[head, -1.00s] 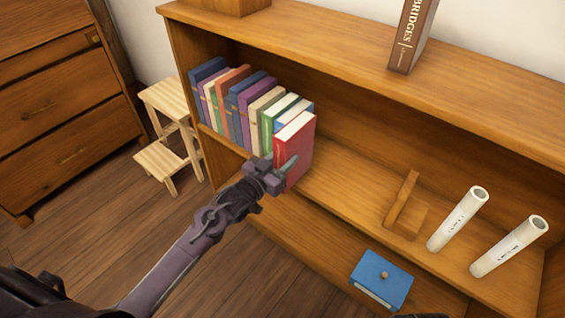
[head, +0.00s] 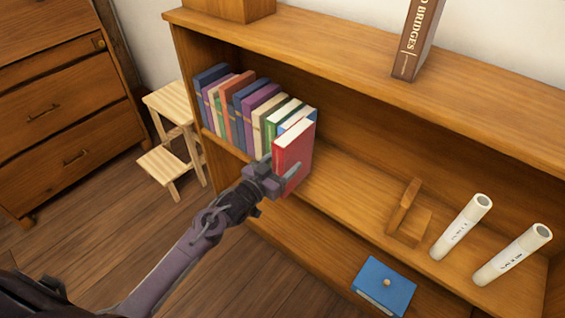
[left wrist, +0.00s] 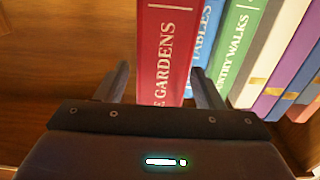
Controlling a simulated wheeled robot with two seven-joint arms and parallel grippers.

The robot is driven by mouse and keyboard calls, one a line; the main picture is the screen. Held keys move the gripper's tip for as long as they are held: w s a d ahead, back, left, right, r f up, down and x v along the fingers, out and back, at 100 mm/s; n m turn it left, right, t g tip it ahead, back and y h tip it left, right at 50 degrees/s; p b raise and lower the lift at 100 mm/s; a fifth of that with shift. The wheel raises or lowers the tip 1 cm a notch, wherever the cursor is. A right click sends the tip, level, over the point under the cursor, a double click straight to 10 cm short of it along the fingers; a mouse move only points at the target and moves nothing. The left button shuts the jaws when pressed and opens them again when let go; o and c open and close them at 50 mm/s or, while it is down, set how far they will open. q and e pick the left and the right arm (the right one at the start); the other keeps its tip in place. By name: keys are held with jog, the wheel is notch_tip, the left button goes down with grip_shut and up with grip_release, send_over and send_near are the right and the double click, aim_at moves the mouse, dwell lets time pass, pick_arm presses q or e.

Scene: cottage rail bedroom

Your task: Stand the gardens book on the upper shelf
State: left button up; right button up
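The red gardens book (head: 295,153) stands upright at the right end of the book row on the middle shelf, jutting out past its neighbours. In the left wrist view its red spine (left wrist: 165,50) reads "GARDENS". My left gripper (head: 280,175) is at the spine with one finger along each side, closed to about the book's width; in the left wrist view the fingers (left wrist: 160,80) flank it. The gripper hides the lower spine. The upper shelf (head: 330,50) is the board at the top of the bookcase. My right gripper is not in view.
A brown BRIDGES book (head: 416,40) and a wooden box (head: 230,8) stand on the upper shelf, with bare board between. Several books (head: 240,105) are left of the red one.

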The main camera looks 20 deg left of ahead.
pick_arm(q)
jog(key=shift+f, duration=0.25)
jog(key=shift+s, duration=0.3)
jog(key=p+v, duration=0.1)
jog(key=v, duration=0.6)
jog(key=shift+w+r, duration=0.1)
jog(key=shift+r, duration=0.1)
jog(key=p+v, duration=0.4)
jog(key=v, duration=0.3)
jog(key=shift+a, duration=0.15)
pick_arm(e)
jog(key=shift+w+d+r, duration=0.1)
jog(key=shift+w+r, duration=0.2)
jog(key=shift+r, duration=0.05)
